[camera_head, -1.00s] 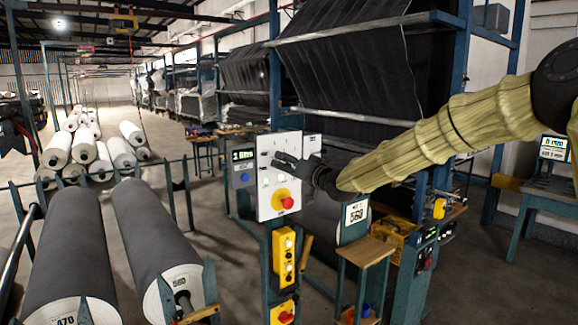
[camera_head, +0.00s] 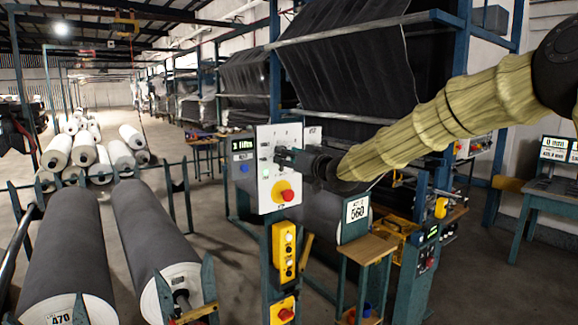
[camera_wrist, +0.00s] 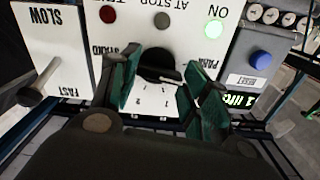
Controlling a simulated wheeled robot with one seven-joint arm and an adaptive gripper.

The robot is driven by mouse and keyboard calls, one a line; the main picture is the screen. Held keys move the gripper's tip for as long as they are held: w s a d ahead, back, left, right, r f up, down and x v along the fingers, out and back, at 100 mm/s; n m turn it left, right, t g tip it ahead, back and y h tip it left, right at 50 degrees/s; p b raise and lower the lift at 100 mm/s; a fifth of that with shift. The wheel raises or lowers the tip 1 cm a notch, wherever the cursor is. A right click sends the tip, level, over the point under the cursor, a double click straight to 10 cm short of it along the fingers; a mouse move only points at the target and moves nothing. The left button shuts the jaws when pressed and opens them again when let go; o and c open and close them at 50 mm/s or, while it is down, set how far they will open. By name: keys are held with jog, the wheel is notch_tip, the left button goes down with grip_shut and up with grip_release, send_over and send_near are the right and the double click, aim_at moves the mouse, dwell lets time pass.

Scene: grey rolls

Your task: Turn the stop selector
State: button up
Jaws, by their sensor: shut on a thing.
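The stop selector (camera_wrist: 158,62) is a round black knob on a white control panel (camera_head: 270,200). In the wrist view it appears upside down, under the words AT STOP. Printed labels and small numbers surround it. My gripper (camera_wrist: 162,74) has its two teal fingers on either side of the knob and is shut on it. In the head view my gripper (camera_head: 288,158) reaches the panel face from the right and hides the selector. The knob's pointer position is hard to read.
A red stop button on yellow (camera_head: 284,192) sits low on the panel. In the wrist view, a SLOW/FAST lever (camera_wrist: 32,95), a green lamp (camera_wrist: 214,26) and a blue reset button (camera_wrist: 260,59) are close by. A yellow button box (camera_head: 284,252) hangs below.

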jog(key=shift+f+n+b, duration=0.15)
jog(key=shift+n+b, duration=1.3)
jog(key=shift+n, duration=0.45)
jog(key=o, duration=1)
jog(key=shift+d, duration=0.1)
jog(key=v, duration=1.2)
